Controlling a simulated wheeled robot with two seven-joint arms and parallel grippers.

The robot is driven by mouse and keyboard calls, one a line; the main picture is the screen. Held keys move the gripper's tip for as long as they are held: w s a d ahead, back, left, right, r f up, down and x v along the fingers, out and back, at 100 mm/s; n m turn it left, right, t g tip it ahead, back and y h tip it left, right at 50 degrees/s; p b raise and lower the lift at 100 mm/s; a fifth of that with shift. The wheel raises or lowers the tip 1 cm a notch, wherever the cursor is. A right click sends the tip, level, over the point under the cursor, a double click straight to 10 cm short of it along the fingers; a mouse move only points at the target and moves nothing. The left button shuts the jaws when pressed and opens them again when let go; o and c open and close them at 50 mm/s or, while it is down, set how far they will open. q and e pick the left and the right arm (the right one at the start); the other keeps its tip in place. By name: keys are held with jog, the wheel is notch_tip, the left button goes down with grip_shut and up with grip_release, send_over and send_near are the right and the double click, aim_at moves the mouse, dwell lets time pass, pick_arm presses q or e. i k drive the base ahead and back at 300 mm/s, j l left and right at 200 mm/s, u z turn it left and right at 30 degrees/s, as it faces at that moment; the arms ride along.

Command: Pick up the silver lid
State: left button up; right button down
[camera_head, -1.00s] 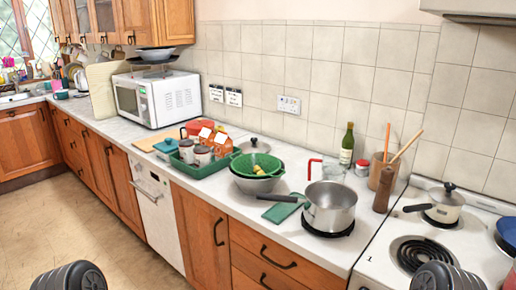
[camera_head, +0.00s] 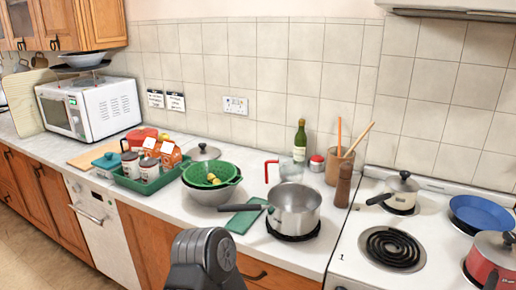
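A silver lid (camera_head: 203,151) with a dark knob lies on the counter behind the green colander (camera_head: 212,171). The colander sits in a grey bowl and partly covers the lid's near edge. A second lid, with a black knob (camera_head: 404,175), covers a small pot (camera_head: 402,194) on the stove. A dark rounded part of one of my arms rises at the bottom middle; I cannot tell which arm. Neither gripper's fingers show.
A green tray (camera_head: 150,186) with jars and cartons stands left of the colander. A silver saucepan (camera_head: 294,209), a green bottle (camera_head: 300,141) and a utensil pot (camera_head: 338,165) stand to the right. A blue pan (camera_head: 482,212) and a red pot (camera_head: 492,258) are on the stove.

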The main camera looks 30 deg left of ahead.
aim_at(203, 153)
jog(key=j+z, duration=0.3)
jog(key=j, duration=0.5)
jog(key=j+z, duration=0.35)
jog(key=j, duration=0.45)
jog(key=j+z, duration=0.3)
jog(key=j, duration=0.45)
jog(key=k+j, duration=0.1)
jog(key=j, duration=0.4)
jog(key=k+j, duration=0.1)
jog(key=j, duration=0.45)
